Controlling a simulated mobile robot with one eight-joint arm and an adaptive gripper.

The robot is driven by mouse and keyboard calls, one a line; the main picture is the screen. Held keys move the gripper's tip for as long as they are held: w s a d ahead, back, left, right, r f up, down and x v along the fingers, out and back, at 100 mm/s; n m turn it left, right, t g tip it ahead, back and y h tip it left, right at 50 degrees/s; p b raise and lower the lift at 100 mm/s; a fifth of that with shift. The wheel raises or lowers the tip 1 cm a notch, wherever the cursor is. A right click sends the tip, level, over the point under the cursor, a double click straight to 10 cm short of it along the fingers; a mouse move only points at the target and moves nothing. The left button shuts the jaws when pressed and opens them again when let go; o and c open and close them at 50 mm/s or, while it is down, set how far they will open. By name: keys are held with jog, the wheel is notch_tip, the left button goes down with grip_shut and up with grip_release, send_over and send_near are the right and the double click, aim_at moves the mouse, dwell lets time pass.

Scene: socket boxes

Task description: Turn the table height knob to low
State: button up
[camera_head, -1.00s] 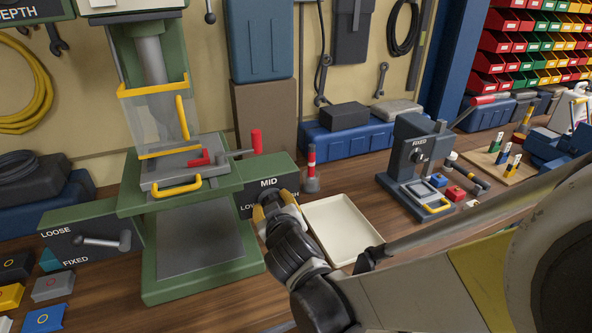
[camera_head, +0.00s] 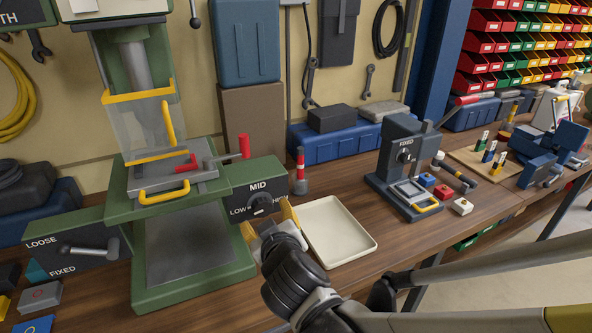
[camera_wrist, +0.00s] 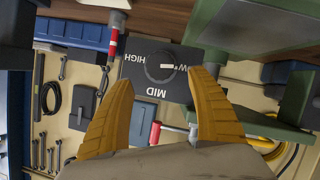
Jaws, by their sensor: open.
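The table height knob (camera_head: 260,205) is a round dark knob on a dark panel (camera_head: 258,188) marked LOW, MID and HIGH, on the right side of the green drill press. In the wrist view the knob (camera_wrist: 158,68) shows upside down, with its white mark toward the LOW side. My gripper (camera_head: 268,220) has yellow fingers, spread and empty, in front of the knob and apart from it. In the wrist view the gripper (camera_wrist: 162,80) has one fingertip to each side of the knob. The right finger covers part of the LOW label.
A cream tray (camera_head: 338,232) lies on the bench right of the press. A red-and-white striped post (camera_head: 300,172) stands behind it. A LOOSE/FIXED lever (camera_head: 95,249) is at the left. A smaller grey machine (camera_head: 405,165) stands further right.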

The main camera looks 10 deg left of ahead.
jog(key=shift+v, duration=2.55)
